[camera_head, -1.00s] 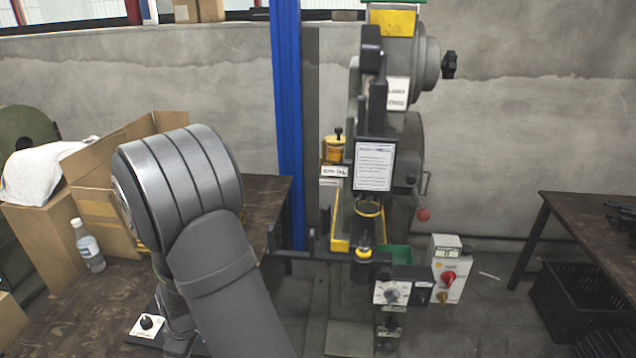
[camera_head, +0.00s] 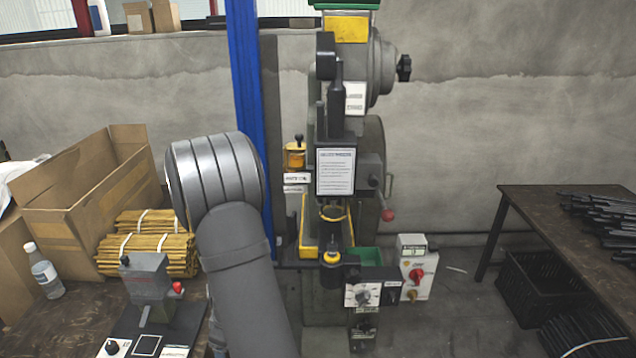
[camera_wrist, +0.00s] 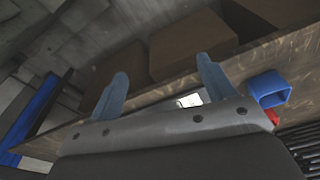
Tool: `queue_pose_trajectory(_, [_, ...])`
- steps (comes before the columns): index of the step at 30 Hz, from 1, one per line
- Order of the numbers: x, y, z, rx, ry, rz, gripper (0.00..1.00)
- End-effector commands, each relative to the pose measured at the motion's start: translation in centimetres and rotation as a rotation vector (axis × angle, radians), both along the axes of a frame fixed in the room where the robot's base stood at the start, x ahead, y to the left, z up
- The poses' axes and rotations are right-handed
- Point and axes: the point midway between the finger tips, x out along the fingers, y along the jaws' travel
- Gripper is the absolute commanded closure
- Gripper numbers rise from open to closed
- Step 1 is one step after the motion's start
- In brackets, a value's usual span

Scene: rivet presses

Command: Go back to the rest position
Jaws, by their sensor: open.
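My gripper (camera_wrist: 161,66) shows in the wrist view with its two blue-grey fingers spread wide apart. Nothing is between the fingers, and they touch nothing that I can see. In the head view only my grey arm shows, in front of the left table; the gripper itself is hidden there. The rivet press (camera_head: 337,170) stands in the middle of the head view, to the right of my arm and apart from it.
The left table holds an open cardboard box (camera_head: 85,200), yellow rod bundles (camera_head: 150,255), a small grey device (camera_head: 147,278) and a bottle (camera_head: 45,272). A blue post (camera_head: 247,90) stands behind my arm. The right table (camera_head: 520,205) bears dark parts, with black crates (camera_head: 540,290) below.

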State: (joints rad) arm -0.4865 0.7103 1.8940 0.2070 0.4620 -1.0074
Motion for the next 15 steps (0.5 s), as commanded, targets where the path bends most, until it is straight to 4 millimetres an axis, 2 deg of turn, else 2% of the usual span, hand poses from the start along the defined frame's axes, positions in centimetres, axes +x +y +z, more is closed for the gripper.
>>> queue_pose_trajectory(12, [3.4, -6.3, -3.5, -0.004, 0.001, -0.140, 0.24])
queue_pose_trajectory(15, [3.4, -4.4, -3.4, -0.003, -0.001, -0.129, 0.24])
